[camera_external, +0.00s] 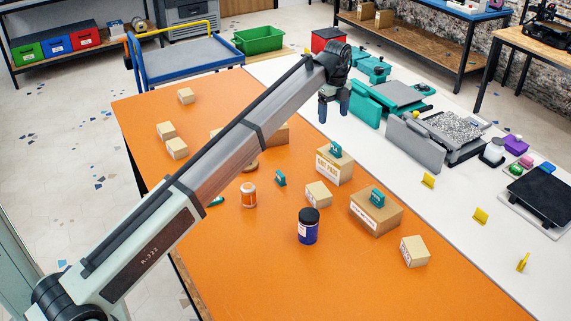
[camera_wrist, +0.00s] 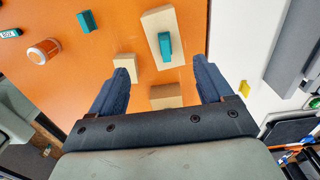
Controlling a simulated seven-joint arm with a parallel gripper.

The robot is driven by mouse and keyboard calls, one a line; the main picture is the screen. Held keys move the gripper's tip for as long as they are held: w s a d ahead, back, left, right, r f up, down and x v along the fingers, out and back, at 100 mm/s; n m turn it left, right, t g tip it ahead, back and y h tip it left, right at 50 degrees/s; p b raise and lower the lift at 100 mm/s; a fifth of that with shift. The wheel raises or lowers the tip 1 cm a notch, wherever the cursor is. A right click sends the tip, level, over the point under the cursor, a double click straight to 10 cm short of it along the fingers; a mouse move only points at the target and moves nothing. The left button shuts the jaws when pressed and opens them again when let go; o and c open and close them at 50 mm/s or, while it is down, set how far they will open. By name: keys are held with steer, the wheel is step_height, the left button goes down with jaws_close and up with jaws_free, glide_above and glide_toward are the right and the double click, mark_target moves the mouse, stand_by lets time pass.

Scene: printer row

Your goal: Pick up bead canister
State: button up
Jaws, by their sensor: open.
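Two canister-like jars stand upright on the orange table; I cannot tell which is the bead canister. One is a small orange jar (camera_external: 249,196) with a white band and a pale lid; it also shows in the wrist view (camera_wrist: 43,51) at the upper left. The other is a dark blue jar (camera_external: 307,231) with a black lid, nearer the front; I do not make it out in the wrist view. My gripper (camera_external: 333,112) is open and empty, pointing down, raised beyond both jars. In the wrist view its fingers (camera_wrist: 161,70) are spread apart, with boxes below between them.
Cardboard boxes stand around the jars, including one with a teal piece on top (camera_external: 335,167) and another such box (camera_external: 376,213). A small teal block (camera_external: 280,178) lies near the orange jar. Grey and teal machines (camera_external: 416,142) line the white strip. The front orange surface is clear.

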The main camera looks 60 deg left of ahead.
steer(key=s+a, duration=0.4)
steer(key=n, duration=0.1)
glide_above(248, 187)
step_height(248, 187, down, 6)
steer(key=f, duration=0.1)
steer(key=shift+a+f, duration=0.1)
steer(key=shift+f, duration=6.4)
steer(key=shift+c, duration=0.5)
steer(key=c, duration=1.1)
